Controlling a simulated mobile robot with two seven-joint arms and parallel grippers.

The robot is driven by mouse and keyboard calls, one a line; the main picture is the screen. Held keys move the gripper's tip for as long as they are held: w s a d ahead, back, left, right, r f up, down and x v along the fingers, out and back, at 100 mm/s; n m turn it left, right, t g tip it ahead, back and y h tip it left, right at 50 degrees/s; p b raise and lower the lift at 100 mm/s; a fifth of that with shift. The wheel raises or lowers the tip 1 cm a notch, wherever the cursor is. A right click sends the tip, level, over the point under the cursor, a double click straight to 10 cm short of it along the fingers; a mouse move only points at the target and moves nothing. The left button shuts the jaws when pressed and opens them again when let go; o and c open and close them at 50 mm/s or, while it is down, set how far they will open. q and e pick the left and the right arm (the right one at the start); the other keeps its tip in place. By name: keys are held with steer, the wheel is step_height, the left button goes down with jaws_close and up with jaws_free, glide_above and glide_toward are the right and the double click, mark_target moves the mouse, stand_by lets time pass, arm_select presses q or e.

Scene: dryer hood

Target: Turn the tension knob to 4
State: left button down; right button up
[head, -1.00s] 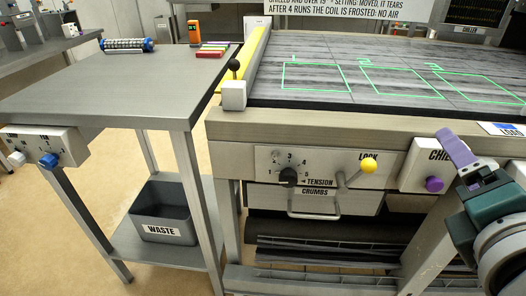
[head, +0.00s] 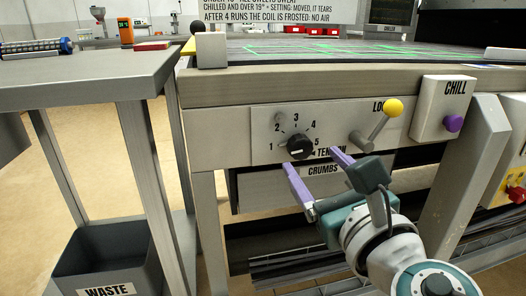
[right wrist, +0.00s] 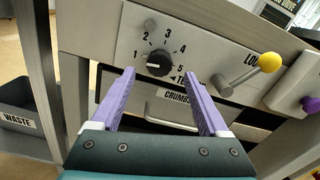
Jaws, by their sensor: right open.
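The black tension knob (head: 299,146) sits on a pale front panel under the bench top, ringed by the numbers 1 to 5. It also shows in the right wrist view (right wrist: 159,63), where its white mark appears to point left, toward 1. My right gripper (head: 312,158) is open, its two purple fingers spread just below and in front of the knob. In the right wrist view the fingertips (right wrist: 159,72) stand to either side of the knob's lower part, with nothing between them; contact is not visible. My left gripper is not in view.
The lock lever with a yellow ball (head: 393,106) stands right of the knob. The chill box with its purple button (head: 453,124) is farther right. The crumbs drawer (head: 270,189) lies below. A waste bin (head: 120,262) stands at lower left.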

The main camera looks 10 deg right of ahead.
mark_target(302, 150)
steer(key=shift+w+a+b, duration=0.15)
steer(key=shift+w+b, duration=0.3)
steer(key=shift+w, duration=1.8)
steer(key=shift+c, duration=0.3)
jaws_close()
